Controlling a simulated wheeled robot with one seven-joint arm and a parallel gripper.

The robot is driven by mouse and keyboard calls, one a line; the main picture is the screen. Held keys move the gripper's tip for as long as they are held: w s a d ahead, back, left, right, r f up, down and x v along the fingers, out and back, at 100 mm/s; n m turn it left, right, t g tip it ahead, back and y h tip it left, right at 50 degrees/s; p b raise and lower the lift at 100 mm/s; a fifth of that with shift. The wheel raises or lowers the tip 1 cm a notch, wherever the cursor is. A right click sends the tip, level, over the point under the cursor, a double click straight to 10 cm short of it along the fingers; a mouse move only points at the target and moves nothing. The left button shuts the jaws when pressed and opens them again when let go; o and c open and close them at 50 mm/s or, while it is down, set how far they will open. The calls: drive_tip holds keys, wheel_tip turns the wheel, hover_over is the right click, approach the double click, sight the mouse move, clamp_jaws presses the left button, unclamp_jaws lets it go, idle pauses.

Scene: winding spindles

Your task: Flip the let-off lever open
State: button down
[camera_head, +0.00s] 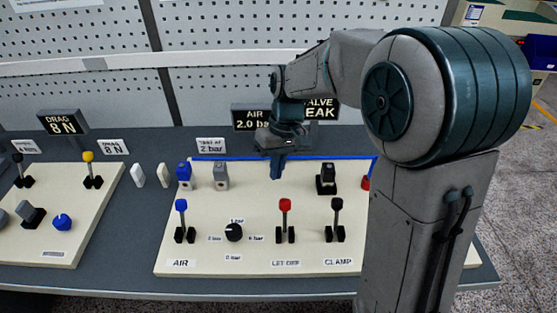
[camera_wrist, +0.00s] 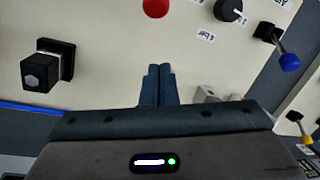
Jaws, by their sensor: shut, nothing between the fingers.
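The let-off lever (camera_head: 285,219) has a red knob on a dark stem and stands roughly upright behind the LET-OFF label (camera_head: 286,263) on the cream panel. Its red knob also shows at the top edge of the wrist view (camera_wrist: 155,7), partly cut off. My gripper (camera_head: 277,176) is above the panel, behind and slightly left of the red knob in the head view. Its two fingers (camera_wrist: 157,72) are shut together with nothing between them. The fingertips are apart from the lever, and the knob lies beyond them in the wrist view.
The blue-knobbed AIR lever (camera_head: 182,220) stands left, with a black dial (camera_head: 233,232) between. The black CLAMP lever (camera_head: 336,219) stands close on the right. A black block fitting (camera_head: 326,179) and a grey one (camera_head: 221,175) sit behind. Bare panel surrounds the let-off lever's front.

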sight(285, 205)
drive_tip(key=x, duration=0.5)
drive_tip(key=shift+s+f, duration=0.15)
drive_tip(key=shift+f, duration=0.2)
drive_tip(key=s+r, duration=0.1)
drive_tip(key=s+d+r+p, duration=0.1)
drive_tip(key=shift+s+d, duration=0.2)
drive_tip(key=shift+s, duration=0.15)
drive_tip(key=shift+s+d, duration=0.15)
drive_tip(key=shift+s, duration=0.05)
